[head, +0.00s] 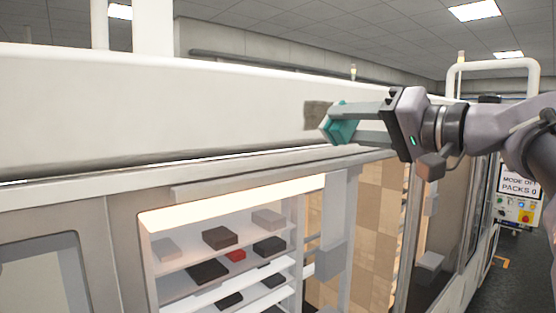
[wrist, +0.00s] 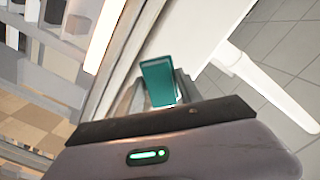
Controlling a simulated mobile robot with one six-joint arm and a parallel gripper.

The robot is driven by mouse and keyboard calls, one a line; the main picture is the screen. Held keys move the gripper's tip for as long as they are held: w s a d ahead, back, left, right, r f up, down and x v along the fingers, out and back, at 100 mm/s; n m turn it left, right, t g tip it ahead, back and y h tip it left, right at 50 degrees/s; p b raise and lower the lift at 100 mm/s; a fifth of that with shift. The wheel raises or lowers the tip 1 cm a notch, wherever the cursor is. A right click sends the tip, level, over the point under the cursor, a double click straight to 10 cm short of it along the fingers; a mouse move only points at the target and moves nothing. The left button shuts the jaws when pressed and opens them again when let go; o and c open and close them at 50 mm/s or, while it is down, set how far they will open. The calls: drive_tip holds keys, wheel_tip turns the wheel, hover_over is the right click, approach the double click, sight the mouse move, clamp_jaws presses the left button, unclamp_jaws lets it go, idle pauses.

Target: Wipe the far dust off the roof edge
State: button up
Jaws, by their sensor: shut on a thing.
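My gripper (head: 340,122) is shut on a teal wiping pad (head: 344,131), in front of the white roof edge (head: 180,110) of the machine. The pad also shows between my fingers in the wrist view (wrist: 157,80). A grey-brown dust patch (head: 315,114) lies on the roof edge's face, just left of the pad. The pad and a finger overlap its right side in the head view, so part of it may be hidden. I cannot tell whether the pad touches the surface. No dust patch is clear in the wrist view.
Below the roof edge is a glazed cabinet with lit shelves (head: 215,262) holding several dark and red boxes. A white rail frame (head: 500,65) stands at the right, above a control panel (head: 519,195). The aisle floor (head: 505,285) shows at lower right.

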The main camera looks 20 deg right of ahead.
drive_tip(key=shift+w+a+r, duration=0.1)
drive_tip(key=shift+a+r, duration=0.1)
drive_tip(key=shift+r, duration=0.55)
drive_tip(key=shift+w+a+p, duration=0.1)
drive_tip(key=shift+w+p, duration=0.2)
drive_tip(key=shift+p, duration=0.3)
drive_tip(key=p+x, duration=0.2)
drive_tip(key=x, duration=0.2)
drive_tip(key=shift+w+f, duration=0.15)
drive_tip(key=shift+w, duration=0.05)
drive_tip(key=shift+x, duration=1)
